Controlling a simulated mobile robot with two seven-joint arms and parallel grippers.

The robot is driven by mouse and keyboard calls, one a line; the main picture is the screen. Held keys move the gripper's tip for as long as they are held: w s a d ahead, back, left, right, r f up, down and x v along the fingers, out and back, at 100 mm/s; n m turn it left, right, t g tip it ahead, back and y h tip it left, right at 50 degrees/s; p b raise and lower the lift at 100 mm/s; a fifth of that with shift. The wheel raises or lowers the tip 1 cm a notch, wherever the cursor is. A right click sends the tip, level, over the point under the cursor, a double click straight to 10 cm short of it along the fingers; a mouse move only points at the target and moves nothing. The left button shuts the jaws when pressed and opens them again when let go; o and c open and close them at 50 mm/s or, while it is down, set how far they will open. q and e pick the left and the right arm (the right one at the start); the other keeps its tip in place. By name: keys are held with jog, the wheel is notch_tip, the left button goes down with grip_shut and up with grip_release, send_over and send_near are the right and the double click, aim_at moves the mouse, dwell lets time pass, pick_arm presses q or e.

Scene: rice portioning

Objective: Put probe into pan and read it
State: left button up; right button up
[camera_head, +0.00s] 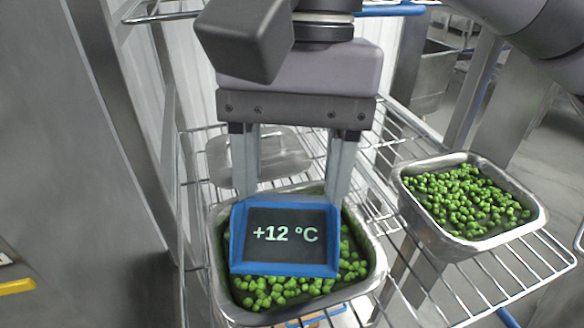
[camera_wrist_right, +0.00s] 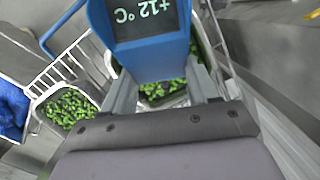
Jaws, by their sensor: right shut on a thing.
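The probe (camera_head: 236,240) is a blue-framed block with a dark display (camera_head: 285,236) reading "+12 °C". My right gripper (camera_head: 290,190) is shut on it and holds it over the near pan (camera_head: 376,270) of green peas. The probe covers the middle of this pan, and whether a tip is in the peas is hidden. In the right wrist view the probe (camera_wrist_right: 150,62) sits between the fingers with the same reading, upside down. A second pan (camera_head: 540,222) of peas stands to the right. My left gripper is not in view.
The pans stand on a wire rack shelf (camera_head: 455,290). A flat metal pan or lid (camera_head: 258,152) lies behind the near pan. A steel wall or cabinet (camera_head: 75,150) is close on the left. A blue object (camera_wrist_right: 12,108) shows at the left of the wrist view.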

aim_at(288, 196)
jog(key=shift+f+b, duration=2.15)
jog(key=shift+f, duration=0.95)
jog(key=shift+r, duration=0.15)
dwell(2.3)
notch_tip(288, 196, up, 10)
jog(key=p, duration=0.8)
jog(key=shift+f, duration=0.2)
